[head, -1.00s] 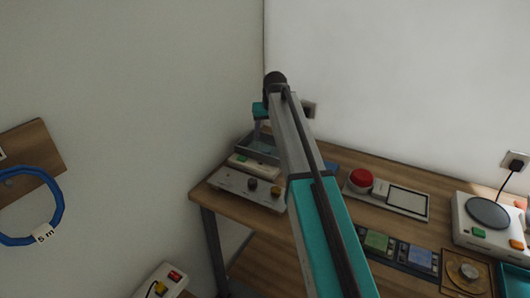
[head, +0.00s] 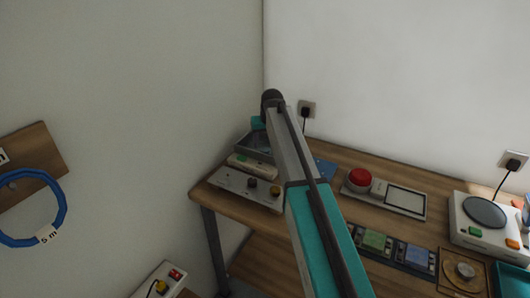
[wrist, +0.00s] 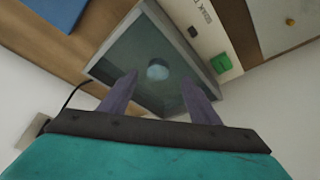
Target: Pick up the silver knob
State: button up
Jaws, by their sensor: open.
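In the wrist view a pale silvery round knob (wrist: 157,69) lies inside a square grey tray (wrist: 104,67) with a dark greenish floor. My gripper (wrist: 159,80) is open, its two fingers spread to either side of the knob in the picture. The fingers look above the tray, and nothing is between them; the exact height gap cannot be told. In the head view the tray (head: 243,141) stands at the table's back left corner, partly covered by my arm. My gripper is mostly hidden there behind my arm, and the knob does not show.
A pale strip with a green button (wrist: 222,63) lies right beside the tray. A grey panel with knobs (head: 233,187) stands in front. A red button unit (head: 360,180) and a blue plate (head: 324,170) are to the right. Walls are close behind and left.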

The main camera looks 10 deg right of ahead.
aim_at(265, 149)
jog(key=shift+w+p+x, duration=0.2)
jog(key=shift+p+x, duration=0.7)
jog(key=shift+x, duration=0.9)
jog(key=shift+w+d+f, duration=0.15)
jog(key=shift+w+f, duration=0.1)
jog(key=shift+f, duration=0.45)
jog(key=shift+c, duration=0.5)
jog(key=c, duration=1.1)
jog(key=shift+r, duration=0.15)
jog(key=shift+r+b, duration=1.15)
jog(key=shift+r, duration=3.75)
